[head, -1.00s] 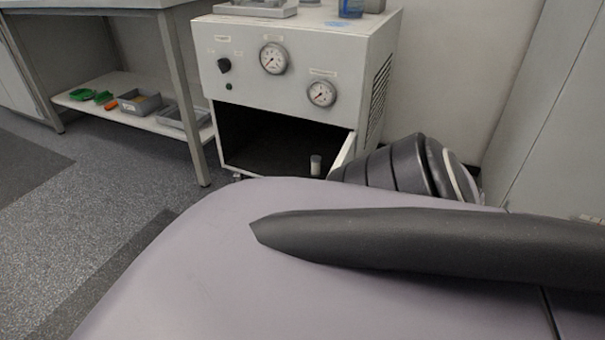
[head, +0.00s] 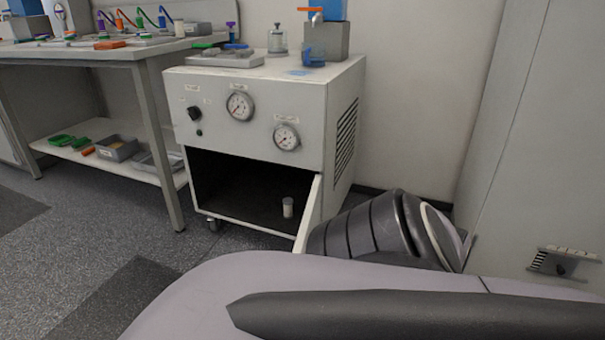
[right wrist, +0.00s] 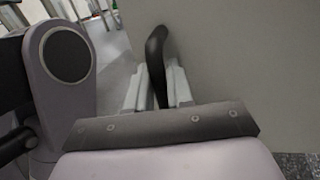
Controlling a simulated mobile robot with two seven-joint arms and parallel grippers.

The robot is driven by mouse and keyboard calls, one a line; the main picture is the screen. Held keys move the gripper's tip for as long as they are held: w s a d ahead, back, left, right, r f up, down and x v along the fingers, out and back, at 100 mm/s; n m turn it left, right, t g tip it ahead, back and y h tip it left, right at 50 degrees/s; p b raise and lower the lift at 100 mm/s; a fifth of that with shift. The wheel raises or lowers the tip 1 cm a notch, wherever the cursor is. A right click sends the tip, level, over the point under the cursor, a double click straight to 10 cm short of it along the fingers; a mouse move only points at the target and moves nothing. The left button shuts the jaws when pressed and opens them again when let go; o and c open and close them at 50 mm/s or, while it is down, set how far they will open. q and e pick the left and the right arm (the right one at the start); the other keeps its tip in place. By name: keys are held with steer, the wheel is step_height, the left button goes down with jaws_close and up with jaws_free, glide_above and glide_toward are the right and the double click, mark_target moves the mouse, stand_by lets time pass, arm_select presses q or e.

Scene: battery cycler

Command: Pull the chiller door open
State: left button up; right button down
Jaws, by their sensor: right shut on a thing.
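The chiller (head: 250,78) is a white box with two round gauges on its upper front, standing on castors. Its door (head: 308,215) is open, hinged at the right and swung outward, seen nearly edge-on in the head view. A small pale cylinder (head: 288,207) stands inside the dark compartment. In the right wrist view, my right gripper (right wrist: 158,86) is shut on the black door handle (right wrist: 156,48), which stands out from the grey door panel (right wrist: 225,55). In the head view my dark arm hides the door's outer face and the right gripper. My left gripper is not in view.
A workbench (head: 105,52) with a low shelf (head: 110,135) of trays stands left of the chiller. Bottles and a tray rest on the chiller's top. A tall grey cabinet (head: 535,150) is at the right. The floor (head: 85,225) at front left is clear.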

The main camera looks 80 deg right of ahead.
steer(key=c, duration=1.2)
jaws_free()
steer(key=shift+o, duration=0.2)
steer(key=s+d, duration=0.1)
steer(key=s, duration=0.6)
steer(key=shift+d, duration=0.2)
